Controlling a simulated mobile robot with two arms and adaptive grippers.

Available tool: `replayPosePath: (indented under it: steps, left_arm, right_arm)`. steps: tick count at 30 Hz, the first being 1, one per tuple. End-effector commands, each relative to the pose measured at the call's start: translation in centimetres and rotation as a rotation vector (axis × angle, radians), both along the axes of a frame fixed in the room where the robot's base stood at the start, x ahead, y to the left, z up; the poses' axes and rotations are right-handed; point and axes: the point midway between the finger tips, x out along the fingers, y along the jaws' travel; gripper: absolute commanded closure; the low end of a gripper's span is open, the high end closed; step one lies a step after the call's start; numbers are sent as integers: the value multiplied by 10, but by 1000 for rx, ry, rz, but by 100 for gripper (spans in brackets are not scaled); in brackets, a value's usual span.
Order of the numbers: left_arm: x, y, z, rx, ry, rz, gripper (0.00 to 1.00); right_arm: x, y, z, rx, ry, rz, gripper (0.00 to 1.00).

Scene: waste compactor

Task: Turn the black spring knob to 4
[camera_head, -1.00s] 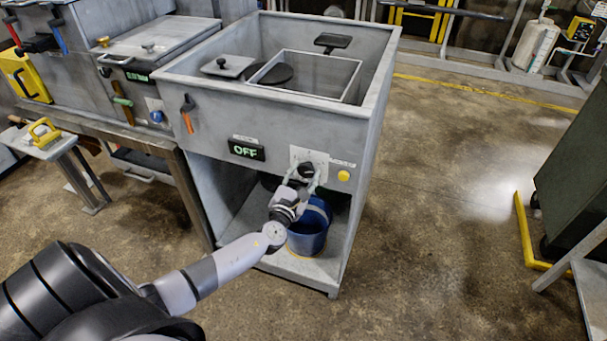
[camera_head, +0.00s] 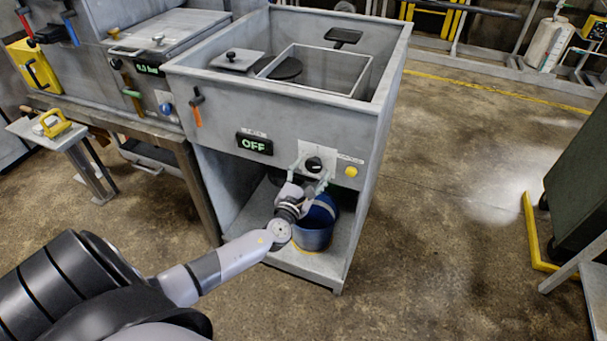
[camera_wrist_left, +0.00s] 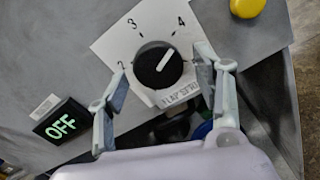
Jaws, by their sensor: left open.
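The black knob (camera_wrist_left: 158,67) sits on a white dial plate (camera_wrist_left: 113,48) in the left wrist view. The plate carries the numbers 2, 3 and 4, and the knob's white line points up and right, roughly toward the 4. The knob also shows in the head view (camera_head: 314,164), on the front panel. My left gripper (camera_wrist_left: 162,62) is open, with one finger on each side of the knob and visible gaps between them. Its fingers appear in the head view (camera_head: 310,172) just in front of the plate. My right gripper is not in view.
A display reading OFF (camera_head: 254,143) is left of the knob, and a yellow button (camera_head: 351,171) is to its right. An orange-handled lever (camera_head: 197,112) is at the panel's left.

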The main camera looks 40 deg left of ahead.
Motion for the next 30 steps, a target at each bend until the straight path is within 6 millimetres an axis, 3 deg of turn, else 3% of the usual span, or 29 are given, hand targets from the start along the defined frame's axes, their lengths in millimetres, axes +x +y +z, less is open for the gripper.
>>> replayPosePath:
  steps: [9, 15, 21, 30]
  left_arm:
    - [-64, -16, -2, -1, 5, -1, 39]
    - [-96, -23, -1, 0, 2, 0, 39]
    - [-108, -26, 0, 2, 0, 0, 39]
    - [-109, -26, 0, 1, 0, 0, 39]
  right_arm:
    - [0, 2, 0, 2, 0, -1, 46]
    - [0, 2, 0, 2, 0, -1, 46]
    - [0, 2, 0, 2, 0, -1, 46]
    - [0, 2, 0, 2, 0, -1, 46]
